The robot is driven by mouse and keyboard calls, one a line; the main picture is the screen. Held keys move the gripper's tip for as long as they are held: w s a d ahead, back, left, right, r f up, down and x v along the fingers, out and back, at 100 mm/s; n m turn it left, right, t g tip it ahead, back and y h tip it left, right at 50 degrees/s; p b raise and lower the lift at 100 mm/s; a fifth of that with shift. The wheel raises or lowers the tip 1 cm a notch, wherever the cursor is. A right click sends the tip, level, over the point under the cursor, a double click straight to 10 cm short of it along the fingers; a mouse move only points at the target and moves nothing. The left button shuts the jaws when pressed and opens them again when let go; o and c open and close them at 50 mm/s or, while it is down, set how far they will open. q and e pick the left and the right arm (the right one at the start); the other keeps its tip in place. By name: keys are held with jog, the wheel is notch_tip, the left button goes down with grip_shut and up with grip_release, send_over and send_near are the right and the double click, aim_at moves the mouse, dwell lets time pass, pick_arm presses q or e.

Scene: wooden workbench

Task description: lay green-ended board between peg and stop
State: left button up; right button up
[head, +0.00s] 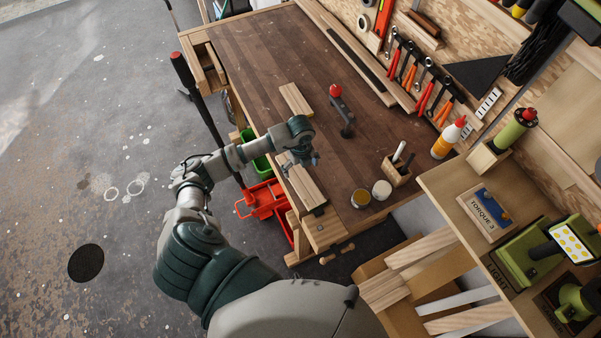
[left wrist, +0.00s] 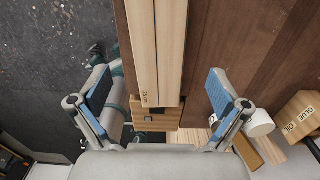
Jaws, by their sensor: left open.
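Pale boards (head: 305,188) lie lengthwise along the front edge of the bench. In the left wrist view two pale strips (left wrist: 172,45) lie side by side, meeting at a long seam. Their near end is by a dark piece and a wooden block (left wrist: 155,118), also seen at the bench corner (head: 325,232). I see no green end, and I cannot tell which piece is the peg or the stop. My left gripper (head: 306,160) is above the boards; in its wrist view its open fingers (left wrist: 160,98) stand either side of the strips, apart from them. My right gripper is not in view.
Two small tins (head: 381,190), a wooden holder (head: 397,172) and a glue bottle (head: 448,138) are to the right. Red bins (head: 265,200) are below the front edge.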

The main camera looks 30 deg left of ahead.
aim_at(301, 178)
pick_arm(q)
notch_tip(301, 178, up, 8)
jog(key=shift+b, duration=0.4)
